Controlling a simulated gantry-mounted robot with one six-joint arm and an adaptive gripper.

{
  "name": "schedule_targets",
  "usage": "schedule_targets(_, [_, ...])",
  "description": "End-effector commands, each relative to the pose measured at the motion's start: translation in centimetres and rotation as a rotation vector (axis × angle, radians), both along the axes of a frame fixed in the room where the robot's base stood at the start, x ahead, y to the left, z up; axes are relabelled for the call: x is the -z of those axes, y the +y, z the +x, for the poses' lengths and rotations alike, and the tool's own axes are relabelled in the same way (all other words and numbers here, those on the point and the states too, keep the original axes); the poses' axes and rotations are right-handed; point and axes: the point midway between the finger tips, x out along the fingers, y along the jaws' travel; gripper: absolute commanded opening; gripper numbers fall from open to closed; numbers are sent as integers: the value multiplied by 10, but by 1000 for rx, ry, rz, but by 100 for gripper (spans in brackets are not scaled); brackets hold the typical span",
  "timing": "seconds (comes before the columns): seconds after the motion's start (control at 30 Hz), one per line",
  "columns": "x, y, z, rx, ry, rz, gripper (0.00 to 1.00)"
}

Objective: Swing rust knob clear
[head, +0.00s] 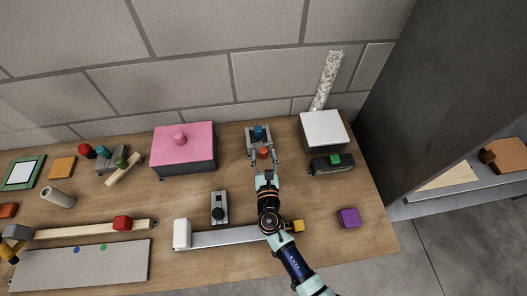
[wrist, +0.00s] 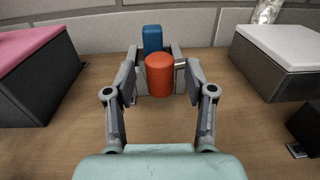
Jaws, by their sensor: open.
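The rust knob (wrist: 160,74) is a short orange-red upright cylinder in the wrist view, in front of a grey bracket (wrist: 178,52) with a blue block (wrist: 152,39). The head view shows the knob (head: 264,153) small, near the back of the table. My gripper (head: 264,158) reaches toward the wall with its fingers spread. In the wrist view my open fingers (wrist: 160,82) stand on the left and right of the knob. A gap seems to show on each side; contact cannot be told. The knob's lower back is hidden.
A pink-topped box (head: 184,147) stands left of my gripper and a white-topped box (head: 324,131) stands right. A dark block with a green button (head: 334,160) sits before the white box. A grey slide bar (head: 225,238) lies nearer the front. The brick wall is close behind.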

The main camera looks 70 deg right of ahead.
Motion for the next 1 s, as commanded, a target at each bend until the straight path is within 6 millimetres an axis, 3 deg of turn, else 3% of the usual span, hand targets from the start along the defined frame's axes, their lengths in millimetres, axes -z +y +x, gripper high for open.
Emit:
schedule_targets(0.2, [1, 52, -24, -5, 2, 2, 55])
schedule_targets(0.33, [1, 75, -35, -4, 1, 2, 55])
schedule_targets(0.5, [1, 89, -43, -2, 1, 2, 55])
schedule_targets(0.73, [0, 90, -43, 0, 0, 1, 55])
schedule_targets(0.87, [0, 89, -42, 4, -27, 12, 36])
schedule_targets(1.0, [-1, 87, -34, 42, -244, 95, 13])
